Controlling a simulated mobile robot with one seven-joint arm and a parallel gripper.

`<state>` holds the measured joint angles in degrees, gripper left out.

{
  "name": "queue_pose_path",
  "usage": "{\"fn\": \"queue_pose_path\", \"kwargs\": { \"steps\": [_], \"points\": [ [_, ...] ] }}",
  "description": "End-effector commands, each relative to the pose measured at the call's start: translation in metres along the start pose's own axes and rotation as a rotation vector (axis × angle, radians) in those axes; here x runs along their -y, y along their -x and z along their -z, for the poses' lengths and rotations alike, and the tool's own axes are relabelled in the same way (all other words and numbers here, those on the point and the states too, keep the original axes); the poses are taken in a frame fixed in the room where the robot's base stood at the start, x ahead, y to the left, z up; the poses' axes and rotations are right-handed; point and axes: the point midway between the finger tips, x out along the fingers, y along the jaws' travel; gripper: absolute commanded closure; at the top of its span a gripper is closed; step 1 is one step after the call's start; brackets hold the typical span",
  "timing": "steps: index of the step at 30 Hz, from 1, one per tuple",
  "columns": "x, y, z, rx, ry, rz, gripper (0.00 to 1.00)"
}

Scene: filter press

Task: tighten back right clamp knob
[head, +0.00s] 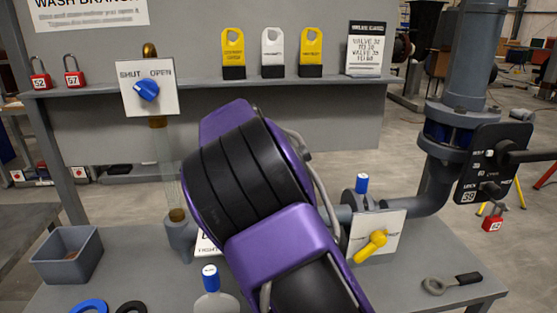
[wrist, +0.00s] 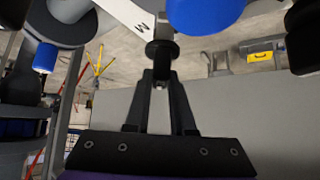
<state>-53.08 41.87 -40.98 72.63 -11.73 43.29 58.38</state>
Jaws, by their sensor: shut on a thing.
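In the wrist view my gripper (wrist: 161,80) is shut, its two fingers converging on a short black cylindrical piece (wrist: 162,52). A pale plate with a dark mark (wrist: 132,14) is just beyond it. I cannot tell whether the black piece is the back right clamp knob. Blue-capped parts show in the wrist view, a large one (wrist: 205,12) at the top and a small one (wrist: 44,57) at the left. In the head view a blue-capped knob (head: 361,184) stands right of my arm and another (head: 210,275) at the front. My arm hides my gripper and the bench middle there.
A yellow-handled valve (head: 371,245) on a white plate and a grey pipe (head: 410,203) are at the right. A blue valve knob (head: 146,90) is at the back left. A grey bin (head: 68,256) and a black-handled wrench (head: 450,283) lie on the bench (head: 130,270).

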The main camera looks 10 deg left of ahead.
Motion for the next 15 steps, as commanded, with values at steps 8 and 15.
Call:
{"fn": "queue_pose_path", "kwargs": {
  "steps": [8,15],
  "points": [
    [0.0008,-0.0001,-0.0004,0.002,-0.076,-0.076,1.0],
    [0.0002,-0.0005,-0.0009,0.003,-0.098,-0.096,1.0]
  ]
}}
